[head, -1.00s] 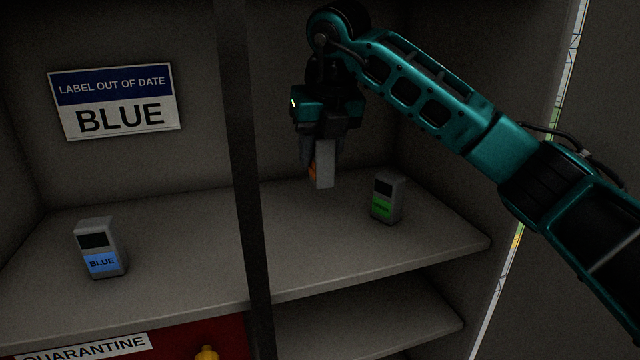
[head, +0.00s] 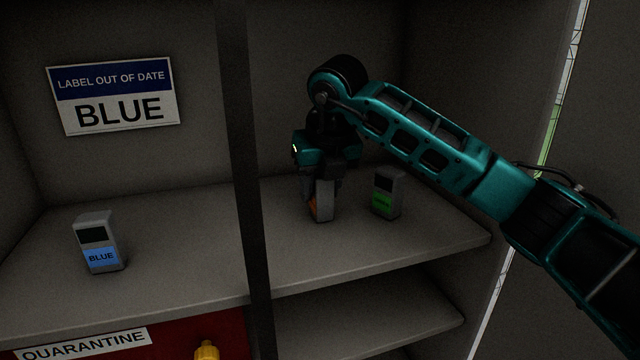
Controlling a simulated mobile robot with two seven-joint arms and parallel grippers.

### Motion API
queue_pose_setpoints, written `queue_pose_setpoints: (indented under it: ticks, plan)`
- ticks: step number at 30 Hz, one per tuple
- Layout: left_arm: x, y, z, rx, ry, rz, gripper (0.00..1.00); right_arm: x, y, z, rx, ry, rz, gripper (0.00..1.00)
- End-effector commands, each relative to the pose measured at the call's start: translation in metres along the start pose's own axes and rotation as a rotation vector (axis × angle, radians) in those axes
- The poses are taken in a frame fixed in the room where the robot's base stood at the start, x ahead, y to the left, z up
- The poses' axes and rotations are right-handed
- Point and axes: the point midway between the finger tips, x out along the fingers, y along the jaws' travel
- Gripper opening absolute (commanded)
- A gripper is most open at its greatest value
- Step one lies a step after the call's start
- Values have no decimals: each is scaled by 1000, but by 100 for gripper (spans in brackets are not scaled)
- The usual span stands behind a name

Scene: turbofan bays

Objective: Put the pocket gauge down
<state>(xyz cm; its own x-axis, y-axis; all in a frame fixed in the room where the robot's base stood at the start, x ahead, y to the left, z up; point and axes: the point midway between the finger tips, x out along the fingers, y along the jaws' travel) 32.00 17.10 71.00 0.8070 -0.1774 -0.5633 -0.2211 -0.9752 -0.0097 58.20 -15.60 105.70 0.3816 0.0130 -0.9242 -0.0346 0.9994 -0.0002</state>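My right gripper (head: 322,188) points down over the right bay of the shelf (head: 365,248). It is shut on a grey pocket gauge (head: 324,208) with an orange patch on its left side. The gauge is upright, and its base looks to be at or very near the shelf surface; I cannot tell whether it touches. A second gauge with a green label (head: 386,195) stands just to the right of it. A gauge with a blue label (head: 98,243) stands in the left bay. My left gripper is not in view.
A dark upright post (head: 243,150) divides the two bays. A "LABEL OUT OF DATE BLUE" sign (head: 115,96) is on the left bay's back wall. Below are a "QUARANTINE" label (head: 85,344), a red area and a yellow object (head: 206,350). The shelf front is clear.

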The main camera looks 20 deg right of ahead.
Motion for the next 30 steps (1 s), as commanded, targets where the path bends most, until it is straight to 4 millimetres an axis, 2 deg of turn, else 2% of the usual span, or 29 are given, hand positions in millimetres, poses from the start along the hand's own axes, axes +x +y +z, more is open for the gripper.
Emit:
queue_pose_setpoints:
  ticks: [1,7,17,27,30]
  plan:
    - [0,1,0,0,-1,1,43,0,0,0,0,0,0,44]
    - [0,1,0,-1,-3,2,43,0,0,0,0,1,0,63]
    - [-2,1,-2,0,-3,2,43,-6,0,2,0,-1,0,64]
    - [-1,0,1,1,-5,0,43,-61,0,2,0,-3,0,64]
    - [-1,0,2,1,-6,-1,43,-72,0,2,1,-2,0,64]
